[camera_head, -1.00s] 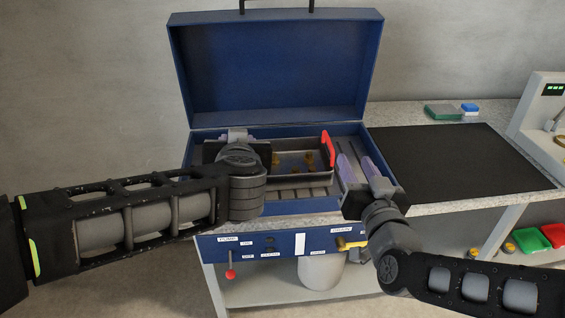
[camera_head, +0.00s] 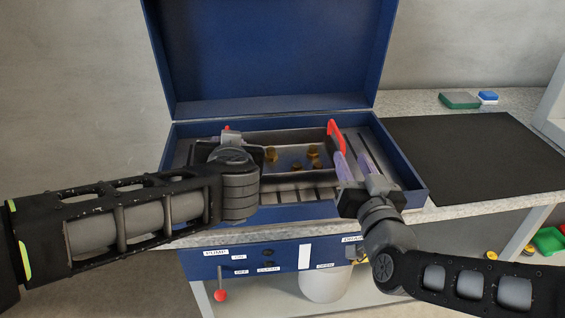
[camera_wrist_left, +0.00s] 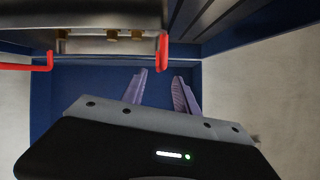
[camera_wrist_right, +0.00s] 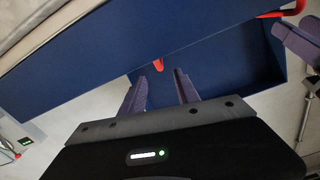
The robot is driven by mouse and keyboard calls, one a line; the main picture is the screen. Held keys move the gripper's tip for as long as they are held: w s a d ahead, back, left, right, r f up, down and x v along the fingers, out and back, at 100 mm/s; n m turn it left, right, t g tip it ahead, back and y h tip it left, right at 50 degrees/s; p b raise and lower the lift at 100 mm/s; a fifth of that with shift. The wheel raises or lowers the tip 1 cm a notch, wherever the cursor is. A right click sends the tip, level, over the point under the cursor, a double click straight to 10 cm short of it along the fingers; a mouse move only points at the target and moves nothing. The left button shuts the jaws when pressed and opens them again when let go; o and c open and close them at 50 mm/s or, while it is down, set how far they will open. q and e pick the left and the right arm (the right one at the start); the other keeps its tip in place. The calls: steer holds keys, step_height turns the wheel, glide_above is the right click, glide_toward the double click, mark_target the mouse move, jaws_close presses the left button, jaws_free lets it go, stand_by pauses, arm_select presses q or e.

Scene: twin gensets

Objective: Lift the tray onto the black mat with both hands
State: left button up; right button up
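The tray (camera_head: 292,162) is grey metal with upright red handles and several brass pieces in it. It sits inside the open blue case (camera_head: 405,165). The right-hand red handle (camera_head: 337,137) is close beside my right gripper (camera_head: 350,158), whose purple fingers are apart and empty. In the right wrist view a red handle (camera_wrist_right: 158,64) shows just beyond the fingertips. My left gripper's fingers are hidden behind its wrist in the head view. In the left wrist view my left gripper (camera_wrist_left: 160,76) is open, with a red handle (camera_wrist_left: 162,50) just past its tips. The black mat (camera_head: 470,155) lies flat to the right.
The case's raised lid (camera_head: 265,60) stands behind the tray. The mat is bare. A red-knobbed lever (camera_head: 220,295) is on the front panel.

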mark_target(344, 145)
arm_select(q)
steer(key=shift+w, duration=0.1)
arm_select(e)
steer(key=shift+w, duration=0.1)
